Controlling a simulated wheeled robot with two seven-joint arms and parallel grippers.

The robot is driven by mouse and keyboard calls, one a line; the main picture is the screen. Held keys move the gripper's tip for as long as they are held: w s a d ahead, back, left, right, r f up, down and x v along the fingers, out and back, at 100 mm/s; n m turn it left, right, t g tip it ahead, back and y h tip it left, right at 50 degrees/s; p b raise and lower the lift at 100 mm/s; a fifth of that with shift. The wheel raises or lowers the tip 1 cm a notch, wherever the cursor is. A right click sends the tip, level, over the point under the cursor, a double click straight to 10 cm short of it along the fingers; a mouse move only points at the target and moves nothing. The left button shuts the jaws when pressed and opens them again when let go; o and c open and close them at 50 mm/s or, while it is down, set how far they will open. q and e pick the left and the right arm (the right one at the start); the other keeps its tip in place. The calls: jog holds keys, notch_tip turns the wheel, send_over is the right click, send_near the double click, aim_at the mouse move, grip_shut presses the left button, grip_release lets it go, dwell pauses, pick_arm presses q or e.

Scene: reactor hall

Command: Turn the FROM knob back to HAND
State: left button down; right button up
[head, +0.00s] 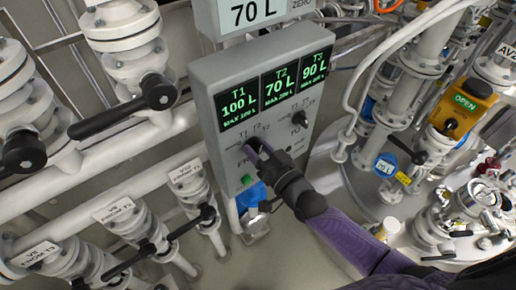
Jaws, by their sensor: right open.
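The grey control panel (206,100) stands in the middle of the head view, with green readouts T1 100 L, T2 70 L and T3 90 L. My right gripper (256,147) reaches in from the lower right to the panel's lower left dial, where small T1 and T2 marks show. It is open, with its fingers at the spot of the FROM knob. The gripper hides that knob, so its pointing direction and any contact cannot be told. A second black knob (299,120) sits to the right on the panel, clear of the gripper. My left gripper is not in view.
A green button (246,180) is low on the panel. A 70 L display (254,12) sits above. Black-handled valves (160,92) and white pipes crowd the left. An orange OPEN box (463,106) and more piping stand at the right.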

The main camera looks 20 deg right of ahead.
grip_shut()
dwell(0.6)
jog(key=n+p, duration=0.1)
jog(key=n, duration=0.3)
jog(key=shift+a, duration=0.1)
jog(key=n, duration=0.3)
jog(key=shift+n+p, duration=0.4)
jog(key=n, duration=0.4)
jog(key=shift+f, duration=0.1)
jog(key=shift+n, duration=2)
